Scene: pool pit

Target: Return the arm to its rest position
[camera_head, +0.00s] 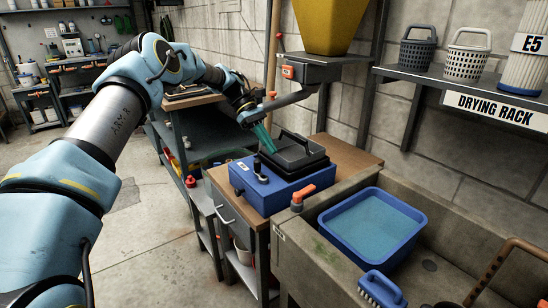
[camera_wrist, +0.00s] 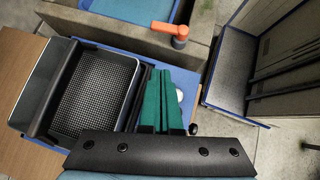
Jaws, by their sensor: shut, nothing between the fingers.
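My arm reaches from the left edge of the head view out to the bench. My gripper (camera_head: 267,145) has teal fingers, pointing down beside a black tray with a handle (camera_head: 300,152) on a blue machine (camera_head: 258,190). In the wrist view my gripper (camera_wrist: 166,85) shows its teal fingers together and empty. They appear over the right side of the blue machine, next to the mesh-bottomed black tray (camera_wrist: 70,50). I cannot tell whether the fingers touch the machine.
A stone sink (camera_head: 330,265) holds a blue basin (camera_head: 335,232) of water. An orange valve handle (camera_head: 302,192) stands near the bench corner. A shelf (camera_head: 425,80) carries baskets. Floor (camera_head: 150,245) is clear.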

